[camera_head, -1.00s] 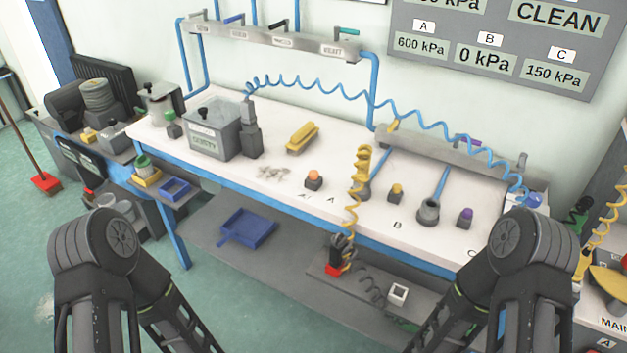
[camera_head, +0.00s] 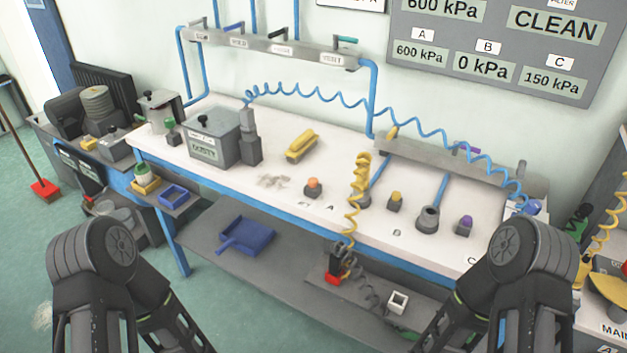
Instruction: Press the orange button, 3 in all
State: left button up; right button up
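The orange button (camera_head: 313,183) sits on a small dark base on the white bench (camera_head: 240,185), just left of the label A. A yellow button (camera_head: 396,196) and a purple button (camera_head: 465,221) stand on similar bases farther right, by labels B and C. My two arms come in at the lower left and lower right, both well in front of the bench and apart from the buttons. Neither gripper's fingers can be made out in this view.
A grey box (camera_head: 214,150), a yellow brush (camera_head: 301,145) and a pale dust patch (camera_head: 272,181) are on the bench. A yellow coiled hose (camera_head: 360,180) hangs right of the orange button. A wall board (camera_head: 400,75) reads A 600, B 0, C 150 kPa.

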grip_shut()
dwell(0.4)
dwell(1.1)
